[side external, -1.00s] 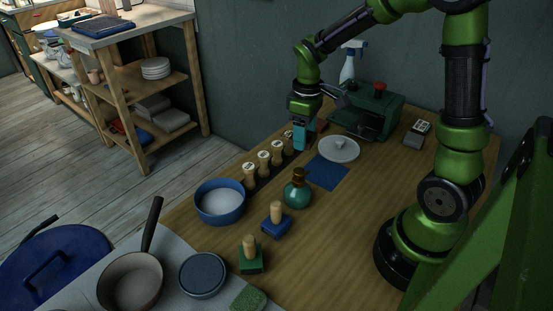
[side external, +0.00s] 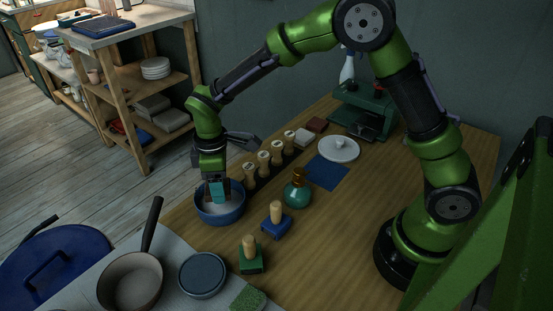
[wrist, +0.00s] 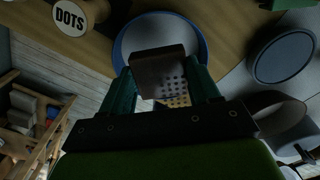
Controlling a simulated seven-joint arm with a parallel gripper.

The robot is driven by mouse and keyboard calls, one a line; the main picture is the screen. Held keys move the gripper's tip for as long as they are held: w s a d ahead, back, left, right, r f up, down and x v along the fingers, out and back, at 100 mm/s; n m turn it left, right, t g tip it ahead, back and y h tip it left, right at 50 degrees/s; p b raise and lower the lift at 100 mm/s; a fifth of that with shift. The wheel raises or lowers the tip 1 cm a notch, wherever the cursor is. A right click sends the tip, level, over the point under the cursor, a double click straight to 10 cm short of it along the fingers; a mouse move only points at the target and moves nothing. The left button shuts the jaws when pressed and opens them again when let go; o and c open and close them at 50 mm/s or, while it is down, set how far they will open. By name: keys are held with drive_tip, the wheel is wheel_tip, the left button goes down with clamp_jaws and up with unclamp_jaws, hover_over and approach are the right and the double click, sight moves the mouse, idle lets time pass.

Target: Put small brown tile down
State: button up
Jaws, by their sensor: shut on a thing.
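My gripper (side external: 214,196) is over the blue bowl (side external: 232,214) in the side view, pointing down, with its fingertips at or within the bowl's opening. In the wrist view, my gripper (wrist: 163,85) is shut on a small brown tile (wrist: 152,68). A paler, dotted face with some yellow shows beside the tile's brown face, between the teal fingers. The bowl's blue rim (wrist: 120,42) circles behind the tile. I cannot tell whether the tile touches the bowl or its pale contents. The tile is hardly visible in the side view.
Several round-topped stamps (side external: 264,158) stand in a row behind the bowl; one reads DOTS (wrist: 70,19). A blue mat (side external: 327,173), white plate (side external: 338,150) and another brown tile (side external: 317,124) lie farther back.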

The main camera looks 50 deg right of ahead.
drive_tip(key=shift+f, duration=2)
drive_tip(key=shift+f, duration=0.1)
drive_tip(key=o, duration=1.1)
drive_tip(key=shift+o, duration=0.2)
